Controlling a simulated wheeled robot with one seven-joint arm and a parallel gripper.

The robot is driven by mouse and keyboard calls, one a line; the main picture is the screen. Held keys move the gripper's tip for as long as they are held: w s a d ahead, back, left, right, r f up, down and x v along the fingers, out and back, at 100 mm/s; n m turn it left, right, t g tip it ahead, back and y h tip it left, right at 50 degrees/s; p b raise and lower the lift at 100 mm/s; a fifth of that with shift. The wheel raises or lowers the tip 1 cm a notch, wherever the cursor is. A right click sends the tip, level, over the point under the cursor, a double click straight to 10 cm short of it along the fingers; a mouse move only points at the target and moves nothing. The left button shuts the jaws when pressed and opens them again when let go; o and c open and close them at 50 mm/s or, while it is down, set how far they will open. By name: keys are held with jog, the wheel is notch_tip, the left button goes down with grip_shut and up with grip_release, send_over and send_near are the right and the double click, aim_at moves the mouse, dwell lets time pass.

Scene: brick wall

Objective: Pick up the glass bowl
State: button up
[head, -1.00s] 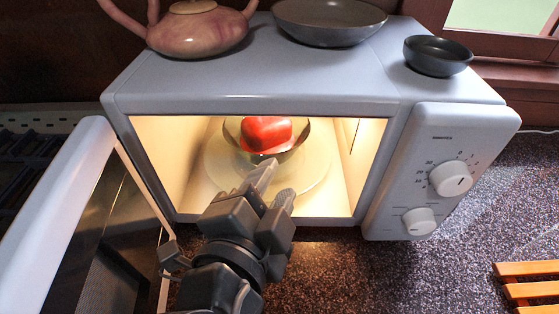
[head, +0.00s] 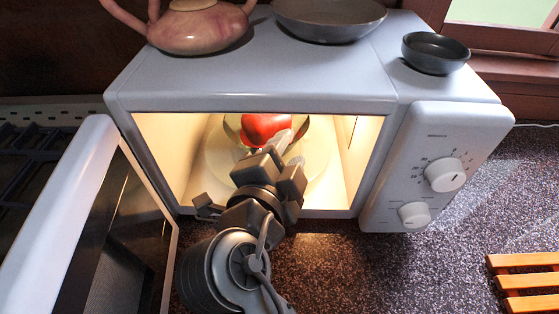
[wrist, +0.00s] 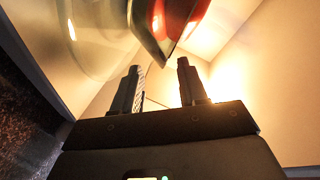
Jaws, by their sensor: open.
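The glass bowl (head: 231,127) sits inside the lit, open microwave (head: 250,103), with a rounded red item (head: 265,126) in it. My gripper (head: 277,150) is open and reaches through the microwave opening to the near side of the bowl, hiding its lower front. In the wrist view the bowl's edge (wrist: 148,35) and the red item (wrist: 186,18) show at the top, just beyond my two spread fingers (wrist: 158,76). Nothing is between the fingers. Whether a fingertip touches the bowl I cannot tell.
The microwave door (head: 65,220) stands open at the left, close to my arm. A teapot (head: 200,28), a grey plate (head: 330,20) and a small dark bowl (head: 435,52) stand on top of the microwave. A wooden rack (head: 525,282) lies at the lower right on the speckled counter (head: 400,275).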

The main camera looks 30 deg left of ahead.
jog(key=shift+w+f, duration=0.15)
jog(key=shift+w, duration=0.3)
grip_shut()
dwell(0.5)
